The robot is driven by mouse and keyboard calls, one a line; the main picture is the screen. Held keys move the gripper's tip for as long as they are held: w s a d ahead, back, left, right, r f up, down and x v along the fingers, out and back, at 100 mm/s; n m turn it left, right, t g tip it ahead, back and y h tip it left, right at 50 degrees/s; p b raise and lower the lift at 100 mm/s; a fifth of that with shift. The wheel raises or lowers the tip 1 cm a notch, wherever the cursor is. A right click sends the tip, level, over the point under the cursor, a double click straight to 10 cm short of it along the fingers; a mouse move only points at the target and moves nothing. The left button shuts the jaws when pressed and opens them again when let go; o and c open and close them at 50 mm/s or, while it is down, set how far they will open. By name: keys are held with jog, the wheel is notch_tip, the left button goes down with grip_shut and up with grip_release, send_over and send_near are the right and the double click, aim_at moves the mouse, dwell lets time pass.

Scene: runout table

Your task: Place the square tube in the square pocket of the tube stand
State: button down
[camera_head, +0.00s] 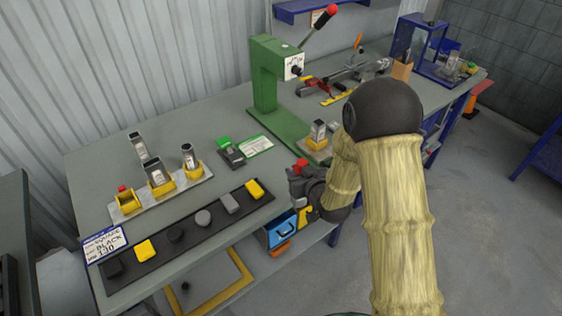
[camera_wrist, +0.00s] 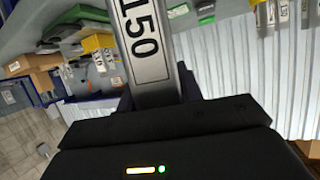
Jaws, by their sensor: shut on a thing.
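A grey metal tube marked 150 (camera_wrist: 145,45) is between the jaws of my gripper (camera_wrist: 158,92) in the wrist view; it looks flat-sided. My gripper (camera_head: 305,188) is shut on it near the table's front edge, right of the black strip. I cannot pick out the held tube in the head view. The tube stand (camera_head: 202,188) is a pale plate at the left, with yellow sockets on it. The left yellow socket (camera_head: 127,205) shows a red piece; the middle and right ones hold upright metal tubes. Which pocket is square is too small to tell.
A black strip (camera_head: 146,273) with several caps lies along the front edge, beside a card (camera_head: 105,243). A green press (camera_head: 268,75) stands behind my gripper.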

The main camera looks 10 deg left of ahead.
jog(key=d+f+m+h, duration=0.2)
jog(key=d+f, duration=0.2)
jog(key=d, duration=0.4)
jog(key=s+d+f+m+t+h, duration=0.1)
jog(key=d+f+m+h, duration=0.1)
jog(key=d, duration=0.5)
jog(key=s+d+f+m+t+h, duration=0.1)
jog(key=d+f+m+h, duration=0.1)
jog(key=d+f, duration=0.5)
jog(key=shift+s+d+h, duration=0.15)
jog(key=shift+d+h, duration=0.65)
jog(key=shift+d, duration=0.05)
jog(key=shift+f, duration=0.1)
